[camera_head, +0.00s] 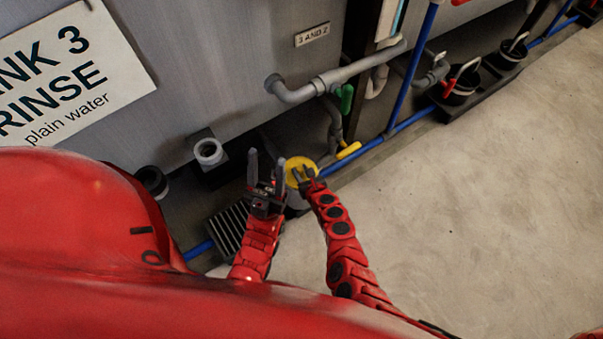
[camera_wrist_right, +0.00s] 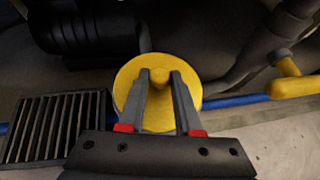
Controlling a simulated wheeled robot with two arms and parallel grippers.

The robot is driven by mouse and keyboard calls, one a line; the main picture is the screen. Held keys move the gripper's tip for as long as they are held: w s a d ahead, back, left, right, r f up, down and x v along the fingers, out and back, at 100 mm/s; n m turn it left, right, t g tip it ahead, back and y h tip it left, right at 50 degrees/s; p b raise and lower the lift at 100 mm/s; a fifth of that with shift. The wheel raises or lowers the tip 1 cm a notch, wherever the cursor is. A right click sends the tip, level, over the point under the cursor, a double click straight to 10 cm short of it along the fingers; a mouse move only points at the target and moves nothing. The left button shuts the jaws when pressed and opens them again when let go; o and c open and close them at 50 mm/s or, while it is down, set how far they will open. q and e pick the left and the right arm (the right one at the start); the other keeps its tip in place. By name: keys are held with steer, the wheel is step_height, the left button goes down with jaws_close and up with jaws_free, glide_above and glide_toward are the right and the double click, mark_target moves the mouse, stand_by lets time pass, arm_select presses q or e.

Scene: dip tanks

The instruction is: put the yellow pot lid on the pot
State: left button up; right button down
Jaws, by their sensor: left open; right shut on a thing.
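The yellow pot lid (camera_head: 296,164) is a round disc with a knob, and it shows face-on in the right wrist view (camera_wrist_right: 132,84). My right gripper (camera_head: 302,173) is shut on the lid's knob, with its fingers on both sides of it in the wrist view (camera_wrist_right: 161,78). My left gripper (camera_head: 266,164) is open and empty, just left of the lid.
A black slotted grate (camera_head: 231,228) lies to the left. A blue pipe (camera_head: 372,144) runs along the tank's foot behind the lid. A yellow-handled valve (camera_head: 349,150) and grey pipes (camera_head: 335,76) are close by. The concrete floor (camera_head: 470,200) at right is clear.

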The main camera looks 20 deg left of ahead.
steer(key=shift+f, duration=0.2)
steer(key=c, duration=0.6)
jaws_free()
steer(key=shift+r, duration=0.1)
steer(key=shift+r, duration=0.1)
